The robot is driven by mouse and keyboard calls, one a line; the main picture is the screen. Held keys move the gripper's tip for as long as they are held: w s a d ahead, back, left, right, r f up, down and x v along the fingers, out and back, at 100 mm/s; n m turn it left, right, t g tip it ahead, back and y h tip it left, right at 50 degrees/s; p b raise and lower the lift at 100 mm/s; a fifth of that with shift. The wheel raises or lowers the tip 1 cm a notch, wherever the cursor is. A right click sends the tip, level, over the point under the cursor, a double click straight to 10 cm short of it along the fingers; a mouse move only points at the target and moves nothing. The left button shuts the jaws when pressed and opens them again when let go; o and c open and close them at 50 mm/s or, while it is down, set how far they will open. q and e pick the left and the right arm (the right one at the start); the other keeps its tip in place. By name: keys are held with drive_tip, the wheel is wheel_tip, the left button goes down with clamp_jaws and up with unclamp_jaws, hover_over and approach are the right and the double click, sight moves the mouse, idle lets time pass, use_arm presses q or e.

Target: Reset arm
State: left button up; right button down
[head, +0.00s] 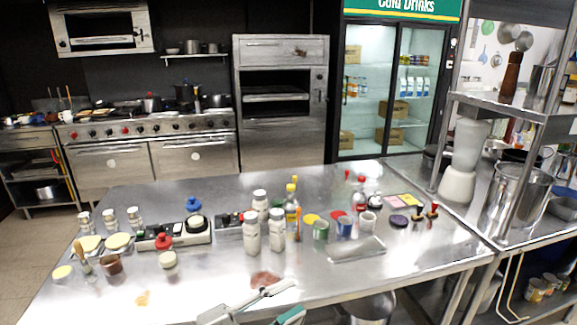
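I do not make out my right gripper.
White-capped bottles (252,235) stand beyond the gripper, with a yellow-capped bottle (291,211) behind. A shallow metal tray (357,247) lies to the right. Jars and lids crowd the left. The table's front right is fairly clear. A blender (461,165) stands on the right counter.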

use_arm(q)
drive_tip(key=a+f+n+t+y, duration=0.7)
drive_tip(key=a+f+n+y, duration=0.25)
drive_tip(key=f+n, duration=0.35)
drive_tip(key=s+a+f+n+g+y, duration=0.2)
drive_tip(key=s+a+f+n, duration=0.2)
drive_tip(key=s+f, duration=0.3)
drive_tip(key=s+a+f+n+g+y, duration=0.3)
drive_tip(key=s+a+f, duration=0.3)
drive_tip(key=s+f, duration=0.2)
wheel_tip(320, 180, down, 2)
drive_tip(key=shift+f+n, duration=0.1)
drive_tip(key=shift+n, duration=0.5)
drive_tip(key=shift+y, duration=0.25)
